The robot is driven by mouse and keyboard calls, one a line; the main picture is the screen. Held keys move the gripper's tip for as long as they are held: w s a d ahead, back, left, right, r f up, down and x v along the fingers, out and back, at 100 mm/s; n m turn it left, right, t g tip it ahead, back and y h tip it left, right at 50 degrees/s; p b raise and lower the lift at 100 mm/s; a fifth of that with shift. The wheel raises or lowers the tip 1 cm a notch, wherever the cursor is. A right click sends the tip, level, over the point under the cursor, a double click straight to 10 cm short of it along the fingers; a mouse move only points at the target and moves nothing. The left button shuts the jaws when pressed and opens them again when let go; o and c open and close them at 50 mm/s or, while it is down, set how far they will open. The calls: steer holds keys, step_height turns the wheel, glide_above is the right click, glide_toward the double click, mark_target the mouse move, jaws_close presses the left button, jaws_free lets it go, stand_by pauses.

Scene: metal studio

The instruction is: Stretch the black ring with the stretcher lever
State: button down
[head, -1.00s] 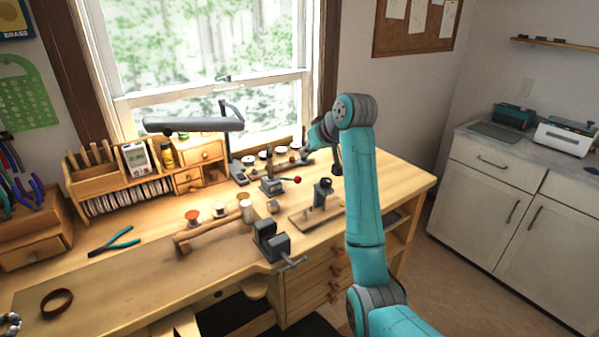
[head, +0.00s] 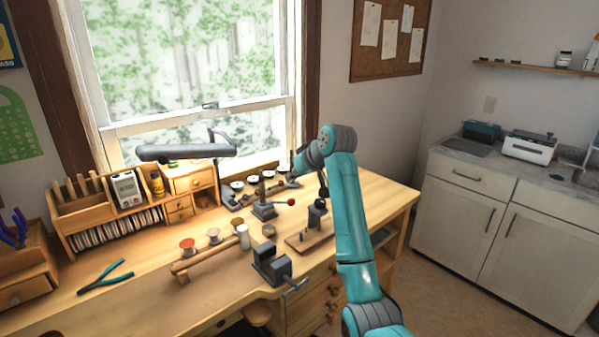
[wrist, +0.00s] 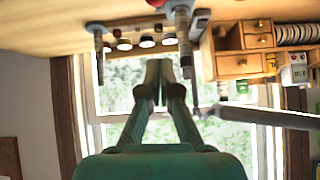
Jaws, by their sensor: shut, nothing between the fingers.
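The stretcher (head: 263,209) stands on the bench, a grey device with a lever ending in a red ball (head: 291,202). In the wrist view, which is upside down, the red ball (wrist: 157,3) shows at the top edge. My gripper (wrist: 161,66) is shut and empty in the wrist view, its fingers pointing toward the window. In the head view my arm's wrist is behind and right of the stretcher, and the fingers are mostly hidden. I cannot make out a black ring in the current frames.
A dark post on a wooden base (head: 317,212) stands right of the stretcher. A grey vise (head: 271,266) and a spool rack (head: 205,257) are in front. A lamp (head: 185,150) hangs at left. The bench between pliers (head: 105,277) and rack is clear.

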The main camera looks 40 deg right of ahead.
mark_target(292, 199)
steer(key=x, duration=0.2)
steer(key=shift+w+f, duration=0.25)
steer(key=shift+f, duration=0.05)
steer(key=shift+s+f, duration=0.7)
steer(key=shift+f, duration=0.25)
steer(key=shift+s+a+f, duration=0.15)
steer(key=shift+s+f, duration=0.2)
steer(key=shift+f, duration=0.3)
